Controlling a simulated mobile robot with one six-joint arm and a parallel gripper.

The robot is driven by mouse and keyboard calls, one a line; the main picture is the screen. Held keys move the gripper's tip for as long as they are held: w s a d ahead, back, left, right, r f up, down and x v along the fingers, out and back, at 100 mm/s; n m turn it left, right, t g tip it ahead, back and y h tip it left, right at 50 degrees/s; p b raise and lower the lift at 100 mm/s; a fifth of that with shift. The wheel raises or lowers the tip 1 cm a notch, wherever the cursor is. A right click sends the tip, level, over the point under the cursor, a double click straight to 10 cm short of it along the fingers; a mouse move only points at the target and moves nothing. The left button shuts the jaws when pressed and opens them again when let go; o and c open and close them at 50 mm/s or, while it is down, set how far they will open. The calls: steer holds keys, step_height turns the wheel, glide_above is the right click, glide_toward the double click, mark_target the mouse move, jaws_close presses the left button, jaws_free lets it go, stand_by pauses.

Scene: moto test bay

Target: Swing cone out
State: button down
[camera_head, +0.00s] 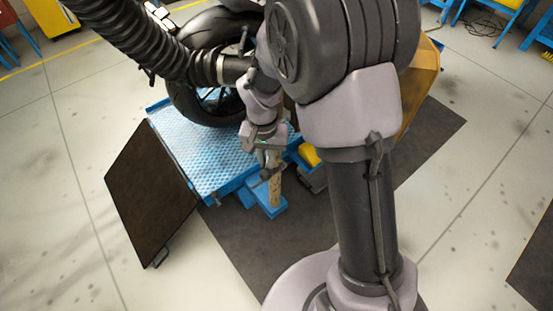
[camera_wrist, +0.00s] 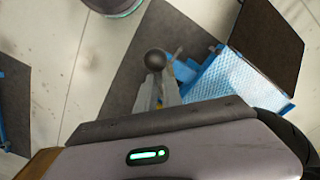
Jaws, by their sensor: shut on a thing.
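My gripper (camera_head: 266,160) is low beside the blue motorcycle lift, at the top of a tan post (camera_head: 274,190) on a blue foot. It is shut on what looks like a handle with a dark ball knob (camera_wrist: 155,60); the grip itself is mostly hidden. A black ribbed hose (camera_head: 150,40) comes in from the upper left. It ends in a dark nozzle (camera_head: 233,69) behind a pale ring, close to my wrist. This may be the cone, but I cannot tell for sure. Whether the handle joins the nozzle is hidden.
The blue lift platform (camera_head: 185,150) carries a motorcycle wheel (camera_head: 185,100). A dark ramp plate (camera_head: 150,190) slopes down at its left. A yellow thing (camera_head: 310,155) lies right of my gripper. A dark mat (camera_head: 240,235) and pale floor are clear in front.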

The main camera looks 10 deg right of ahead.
steer(key=shift+w+a+f+m, duration=0.1)
steer(key=shift+w+a+m, duration=0.05)
steer(key=shift+a+m, duration=0.45)
steer(key=c, duration=1.5)
jaws_free()
steer(key=shift+a, duration=0.1)
step_height(320, 180, up, 18)
steer(key=p, duration=0.7)
steer(key=shift+w+a+f, duration=0.15)
steer(key=shift+f, duration=0.05)
steer(key=shift+r, duration=0.1)
